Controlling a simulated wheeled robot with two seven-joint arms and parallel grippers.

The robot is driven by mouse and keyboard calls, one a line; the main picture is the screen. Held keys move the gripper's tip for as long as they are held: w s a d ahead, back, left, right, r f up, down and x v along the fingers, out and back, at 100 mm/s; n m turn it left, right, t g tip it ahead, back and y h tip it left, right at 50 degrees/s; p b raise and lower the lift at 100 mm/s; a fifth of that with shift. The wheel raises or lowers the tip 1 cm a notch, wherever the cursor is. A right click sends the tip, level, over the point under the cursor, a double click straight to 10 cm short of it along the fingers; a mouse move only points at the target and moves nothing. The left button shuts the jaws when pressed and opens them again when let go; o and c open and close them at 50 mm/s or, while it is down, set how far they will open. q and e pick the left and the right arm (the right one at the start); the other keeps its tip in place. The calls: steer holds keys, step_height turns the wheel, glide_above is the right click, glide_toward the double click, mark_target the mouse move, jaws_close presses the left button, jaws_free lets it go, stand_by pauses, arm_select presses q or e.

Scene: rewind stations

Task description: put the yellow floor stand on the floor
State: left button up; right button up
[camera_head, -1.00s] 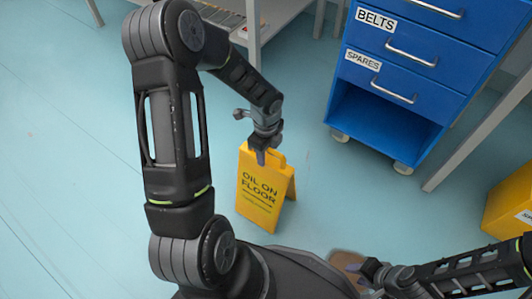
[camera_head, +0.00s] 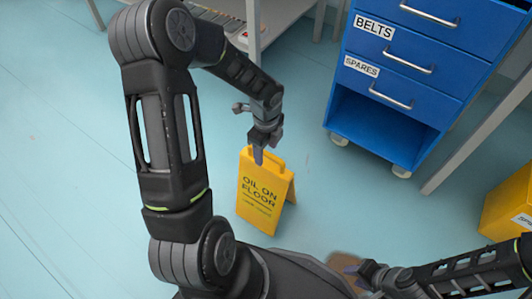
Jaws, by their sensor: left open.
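The yellow floor stand (camera_head: 261,197), lettered "OIL ON FLOOR", stands upright on the pale blue floor (camera_head: 80,160) with its two panels spread apart. My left gripper (camera_head: 263,153) is just above the stand's top edge, by its handle. The gripper is open and holds nothing. One finger overlaps the top of the stand in the picture, and I cannot tell if they touch. My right gripper (camera_head: 362,276) is at the bottom, low near my base, and its jaws are too small and dark to read.
A blue drawer cabinet (camera_head: 393,122) on casters, labelled "BELTS" and "SPARES", stands behind and right of the stand. A yellow box (camera_head: 507,207) is at the right edge. A grey shelf (camera_head: 255,10) is at the top. A brown patch (camera_head: 345,261) lies near my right gripper. The left floor is clear.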

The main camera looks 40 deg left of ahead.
arm_select(q)
step_height(320, 180, up, 7)
steer(key=shift+r+p, duration=0.2)
steer(key=shift+p, duration=0.9)
steer(key=shift+f, duration=0.1)
steer(key=d+f+n, duration=0.1)
steer(key=d, duration=0.1)
steer(key=d+f+n+h, duration=0.1)
steer(key=d+f, duration=0.1)
steer(key=s+d+f, duration=0.1)
steer(key=d, duration=0.2)
steer(key=shift+f+n+h, duration=0.3)
steer(key=shift+f+n, duration=0.05)
steer(key=shift+n, duration=0.05)
steer(key=s+d+f+n+h, duration=0.1)
steer(key=s+d+f+n, duration=0.5)
steer(key=d+n, duration=0.2)
steer(key=s+d+f+n+h, duration=0.1)
steer(key=s+d+f+n, duration=0.5)
steer(key=s+d+n, duration=0.1)
steer(key=shift+s+d+f+n+t+h, duration=0.2)
steer(key=shift+d+f+n+t+h, duration=0.15)
steer(key=shift+d+n, duration=0.7)
steer(key=shift+d+r, duration=0.15)
steer(key=shift+c, duration=0.6)
